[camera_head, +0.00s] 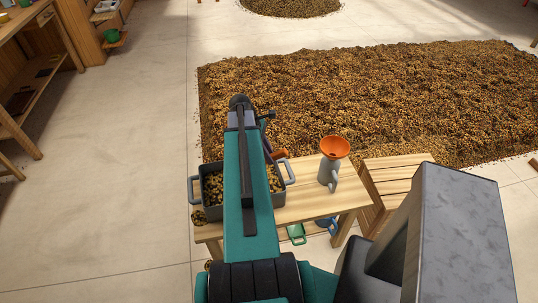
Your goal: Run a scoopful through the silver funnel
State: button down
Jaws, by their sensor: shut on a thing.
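An orange funnel (335,147) stands mouth up in the top of a grey jug (327,175) on the wooden table. I see no silver funnel. A dark grey pan (197,192) with pale handles holds brown-yellow beans at the table's left end. My teal arm crosses in front of the pan and hides its middle. A small orange piece (281,154) shows just right of the arm, above the pan; I cannot tell what it is. My gripper is hidden behind my arm. I cannot make out a scoop.
The wooden table (300,205) has bare room between pan and jug. A green container (296,234) and a blue one (327,224) are below its top. A slatted wooden crate (395,172) stands right. A large bean bed (370,95) lies behind. A workbench is far left.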

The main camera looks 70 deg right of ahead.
notch_tip(320, 180, down, 15)
jog(key=b, duration=0.8)
jog(key=shift+b, duration=0.4)
dwell(1.0)
